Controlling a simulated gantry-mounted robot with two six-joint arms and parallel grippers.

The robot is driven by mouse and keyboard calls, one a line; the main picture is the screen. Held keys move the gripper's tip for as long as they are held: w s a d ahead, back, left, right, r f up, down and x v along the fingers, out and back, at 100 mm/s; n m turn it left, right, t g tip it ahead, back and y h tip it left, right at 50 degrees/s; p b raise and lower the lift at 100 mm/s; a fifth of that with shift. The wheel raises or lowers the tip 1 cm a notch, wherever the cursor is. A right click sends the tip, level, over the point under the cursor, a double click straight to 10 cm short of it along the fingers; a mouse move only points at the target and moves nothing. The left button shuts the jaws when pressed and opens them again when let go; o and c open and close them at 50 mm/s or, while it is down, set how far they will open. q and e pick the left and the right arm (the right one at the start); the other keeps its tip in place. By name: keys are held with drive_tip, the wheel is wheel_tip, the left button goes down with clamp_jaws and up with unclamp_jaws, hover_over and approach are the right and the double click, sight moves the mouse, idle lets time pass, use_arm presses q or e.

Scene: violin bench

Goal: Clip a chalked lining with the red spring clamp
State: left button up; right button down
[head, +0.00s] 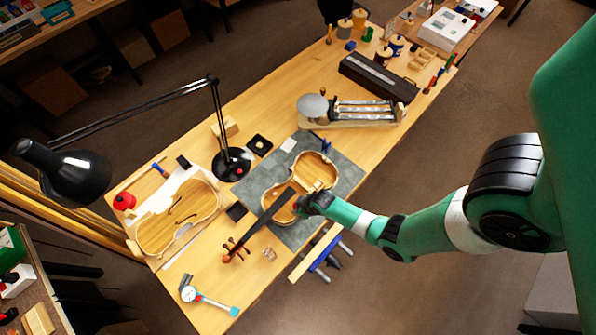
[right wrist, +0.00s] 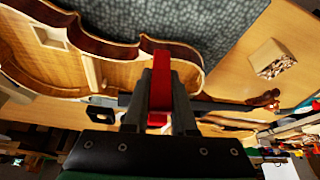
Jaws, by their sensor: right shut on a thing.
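The open violin body (head: 316,170) lies on a dark grey mat (head: 257,183), with its bare wooden inside showing. In the right wrist view its curved ribs (right wrist: 105,45) and the lining along their edge pass just beyond my fingers. No chalk mark on the lining can be made out. My right gripper (head: 302,205) is at the body's lower right edge. It is shut on the red spring clamp (right wrist: 160,85), which stands between the fingers and overlaps the rib edge in the picture. Whether the clamp touches the rib cannot be told. My left gripper is not in view.
A small box of chips (right wrist: 272,60) stands nearby. A black lamp (head: 232,165), another violin plate (head: 178,220) and a dial gauge (head: 188,293) are to the left. Bare bench shows at lower middle.

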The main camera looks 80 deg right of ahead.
drive_tip(key=shift+f+b, duration=0.75)
drive_tip(key=shift+f, duration=0.2)
drive_tip(key=c, duration=0.8)
unclamp_jaws()
drive_tip(key=shift+c, duration=0.2)
drive_tip(key=shift+o, duration=0.9)
drive_tip(key=shift+a, duration=0.1)
drive_tip(key=shift+r, duration=0.1)
drive_tip(key=p+v, duration=0.6)
drive_tip(key=v, duration=0.5)
drive_tip(key=shift+r, duration=0.25)
drive_tip(key=shift+a, duration=0.1)
